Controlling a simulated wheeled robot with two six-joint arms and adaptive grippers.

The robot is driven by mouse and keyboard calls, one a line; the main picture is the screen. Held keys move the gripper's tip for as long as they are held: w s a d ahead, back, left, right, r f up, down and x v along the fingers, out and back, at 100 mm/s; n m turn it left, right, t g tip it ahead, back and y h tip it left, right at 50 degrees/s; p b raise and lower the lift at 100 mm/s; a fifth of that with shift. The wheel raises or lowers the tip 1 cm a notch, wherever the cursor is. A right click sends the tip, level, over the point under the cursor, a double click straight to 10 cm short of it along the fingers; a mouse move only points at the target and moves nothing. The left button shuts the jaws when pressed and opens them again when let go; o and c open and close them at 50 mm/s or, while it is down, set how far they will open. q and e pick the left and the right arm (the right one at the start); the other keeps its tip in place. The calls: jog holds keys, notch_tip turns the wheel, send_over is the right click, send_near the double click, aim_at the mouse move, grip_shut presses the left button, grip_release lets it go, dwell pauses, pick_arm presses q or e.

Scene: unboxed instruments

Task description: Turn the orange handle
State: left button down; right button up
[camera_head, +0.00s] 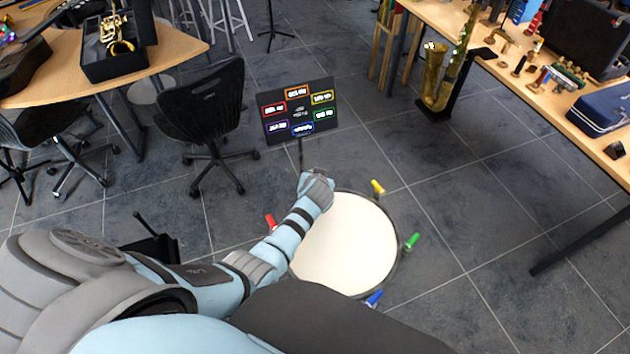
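A large round drum (345,250) with a cream head lies face up below the middle of the view. Coloured handles stick out around its rim: red (271,221), yellow (377,187), green (412,241) and blue (374,299). No orange handle shows; the rim's far side between red and yellow is covered by my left arm. My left gripper (318,181) is over that far side of the rim, left of the yellow handle. Its fingers are hidden by the wrist, so I cannot see whether it is open or touching anything. My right gripper is not in view.
A black panel (300,113) with coloured label boxes, orange at the top, stands on a pole behind the drum. A black chair (203,95) is at the left. Instrument tables (160,57) stand at both sides. The tiled floor right of the drum is clear.

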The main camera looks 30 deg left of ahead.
pick_arm(q)
jog(key=shift+s+d+f, duration=0.1)
jog(key=shift+f, duration=0.05)
dwell(0.3)
jog(key=c, duration=1.6)
grip_release()
jog(key=v, duration=0.7)
jog(key=shift+s+d+r, duration=0.1)
jog(key=shift+d+r, duration=0.15)
jog(key=shift+r, duration=0.05)
jog(key=shift+a+f, duration=0.1)
